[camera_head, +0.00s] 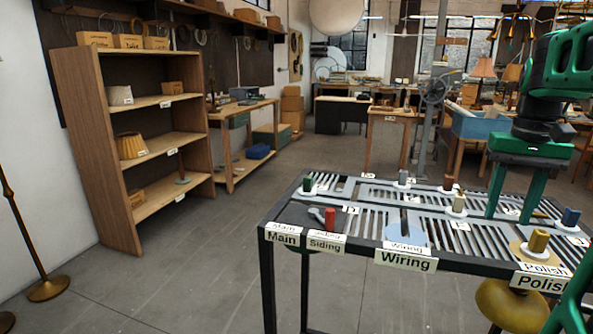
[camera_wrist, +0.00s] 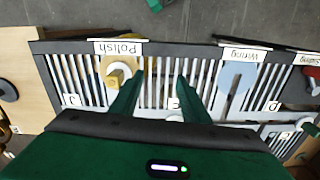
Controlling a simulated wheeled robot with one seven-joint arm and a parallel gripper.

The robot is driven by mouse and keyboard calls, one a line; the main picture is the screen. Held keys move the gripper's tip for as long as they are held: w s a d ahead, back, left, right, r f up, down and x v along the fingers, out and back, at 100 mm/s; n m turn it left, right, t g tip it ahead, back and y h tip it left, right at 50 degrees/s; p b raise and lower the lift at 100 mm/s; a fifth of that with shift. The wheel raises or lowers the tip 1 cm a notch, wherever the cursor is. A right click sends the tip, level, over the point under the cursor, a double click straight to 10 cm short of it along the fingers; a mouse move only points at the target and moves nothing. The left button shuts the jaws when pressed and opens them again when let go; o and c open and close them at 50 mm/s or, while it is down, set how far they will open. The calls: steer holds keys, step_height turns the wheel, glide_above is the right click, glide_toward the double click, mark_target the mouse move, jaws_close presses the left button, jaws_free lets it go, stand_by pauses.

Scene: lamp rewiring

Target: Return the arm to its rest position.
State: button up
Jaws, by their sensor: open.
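My gripper (camera_head: 509,214) hangs from my green arm on the right in the camera_head view, fingers down over the slatted table (camera_head: 375,246). In the camera_wrist view my gripper (camera_wrist: 160,82) has its two green fingers spread, with only slats showing between them. Below the fingers lies the stretch between the Polish label (camera_wrist: 117,48) and the Wiring label (camera_wrist: 244,54). A yellow block (camera_wrist: 115,79) on a tan disc is just left of the fingers there. I cannot tell how high the fingertips are above the slats.
On the table are a red cylinder (camera_head: 330,217), a green one (camera_head: 307,183), a blue one (camera_head: 571,217) and a pale blue disc (camera_head: 405,234). A wooden shelf (camera_head: 113,170) stands left. A brass bowl-like thing (camera_head: 513,303) is below the front right edge. Open floor lies between.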

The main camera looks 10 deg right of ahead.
steer(key=s+a+f+n, duration=0.1)
steer(key=s+a+f, duration=1)
steer(key=f, duration=0.5)
steer(key=a, duration=0.2)
steer(key=shift+s+a+f, duration=0.15)
steer(key=shift+a, duration=0.2)
steer(key=shift+w+f, duration=0.2)
steer(key=shift+w, duration=0.45)
